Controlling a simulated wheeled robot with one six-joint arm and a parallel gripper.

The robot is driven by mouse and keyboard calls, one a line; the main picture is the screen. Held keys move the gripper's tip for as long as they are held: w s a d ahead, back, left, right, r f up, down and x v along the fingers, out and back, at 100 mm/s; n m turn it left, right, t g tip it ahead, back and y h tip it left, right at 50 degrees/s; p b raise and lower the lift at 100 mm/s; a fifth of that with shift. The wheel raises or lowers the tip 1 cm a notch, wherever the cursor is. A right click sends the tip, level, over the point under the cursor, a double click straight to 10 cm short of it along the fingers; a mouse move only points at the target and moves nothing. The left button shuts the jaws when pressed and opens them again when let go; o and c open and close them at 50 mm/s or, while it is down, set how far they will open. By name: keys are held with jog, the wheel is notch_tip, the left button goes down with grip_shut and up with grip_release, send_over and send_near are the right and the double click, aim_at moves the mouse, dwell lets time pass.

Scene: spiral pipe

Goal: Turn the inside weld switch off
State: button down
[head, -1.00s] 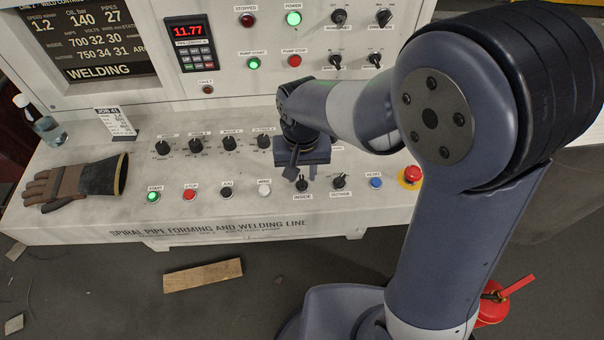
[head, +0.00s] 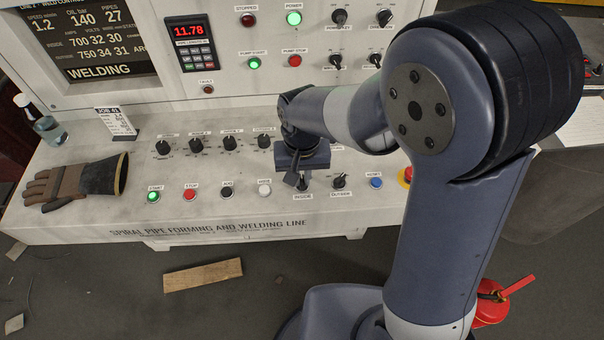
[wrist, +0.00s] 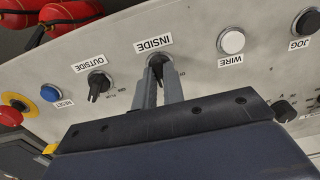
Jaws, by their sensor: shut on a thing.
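The black INSIDE switch (wrist: 156,62) shows in the wrist view between the tips of my gripper (wrist: 161,80), whose two fingers are shut on its knob. In the head view my gripper (head: 301,181) reaches down onto the same knob, just above the INSIDE label (head: 303,196). The knob is mostly covered by the fingers, so its pointing direction is hard to tell. In the wrist view the OUTSIDE switch (wrist: 98,84) sits to the left of it, apart from my fingers.
The white WIRE button (wrist: 231,41) and black JOG button (wrist: 306,23) are on the right in the wrist view. The blue RESET button (wrist: 50,93) is on the left. In the head view a glove (head: 75,183) lies on the console's left.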

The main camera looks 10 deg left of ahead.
aim_at(302, 180)
jog(key=shift+n, duration=0.3)
jog(key=n, duration=0.4)
jog(key=shift+n, duration=2.4)
jog(key=c, duration=1.5)
grip_release()
notch_tip(302, 180, up, 11)
jog(key=shift+f, duration=0.15)
